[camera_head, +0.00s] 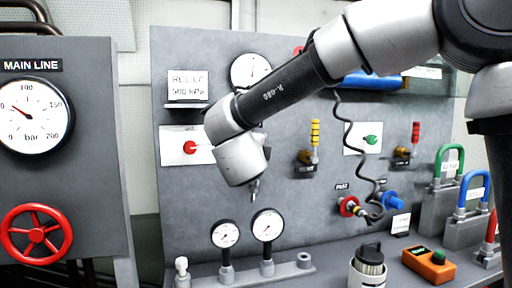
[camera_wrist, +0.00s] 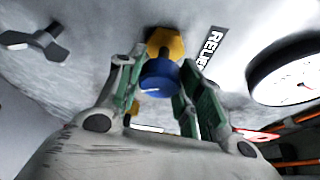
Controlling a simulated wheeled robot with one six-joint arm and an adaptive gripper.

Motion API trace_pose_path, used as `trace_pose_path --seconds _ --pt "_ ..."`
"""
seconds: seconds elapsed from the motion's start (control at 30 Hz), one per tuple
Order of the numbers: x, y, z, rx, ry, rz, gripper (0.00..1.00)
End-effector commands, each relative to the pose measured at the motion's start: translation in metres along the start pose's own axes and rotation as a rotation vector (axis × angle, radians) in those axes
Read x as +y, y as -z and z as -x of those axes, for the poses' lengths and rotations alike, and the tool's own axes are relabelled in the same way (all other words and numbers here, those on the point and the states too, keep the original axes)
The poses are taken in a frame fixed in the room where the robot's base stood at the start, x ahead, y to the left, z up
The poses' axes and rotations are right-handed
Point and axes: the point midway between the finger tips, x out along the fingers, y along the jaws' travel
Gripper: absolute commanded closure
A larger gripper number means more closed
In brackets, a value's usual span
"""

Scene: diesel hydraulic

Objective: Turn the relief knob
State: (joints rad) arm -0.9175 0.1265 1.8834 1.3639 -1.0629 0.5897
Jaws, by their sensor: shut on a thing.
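The relief knob (camera_wrist: 158,82) is a blue round knob on a yellow hex fitting (camera_wrist: 165,43), next to a RELIEF label (camera_wrist: 210,46) in the wrist view. My gripper (camera_wrist: 160,78) is shut on the knob, with one green-padded finger on each side of it. In the head view my wrist covers the knob and the gripper, in front of the grey panel (camera_head: 285,210). A placard reading RELIEF 500 kPa (camera_head: 188,85) stands at the panel's upper left.
A dial gauge (camera_wrist: 290,75) and a grey wing handle (camera_wrist: 36,40) flank the knob in the wrist view. In the head view, two small gauges (camera_head: 267,225) (camera_head: 225,234) stand below my wrist. A coiled black hose (camera_head: 347,130) hangs to the right.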

Motion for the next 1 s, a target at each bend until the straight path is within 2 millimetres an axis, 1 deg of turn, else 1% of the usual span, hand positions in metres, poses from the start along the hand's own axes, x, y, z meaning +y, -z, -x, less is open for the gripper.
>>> trace_pose_path --seconds 0.2,0.33,0.9,0.93,1.0 --pt "0.0002 0.001 -0.0003 0.002 -0.043 -0.102 0.88" --pt "0.0004 0.0011 -0.0002 0.003 -0.058 -0.139 0.88" --pt "0.001 0.0009 -0.0001 0.002 -0.071 -0.165 0.88" --pt "0.001 0.0009 -0.0001 0.002 -0.071 -0.165 0.6" --pt "0.001 0.0008 -0.0001 0.002 -0.071 -0.165 0.48"
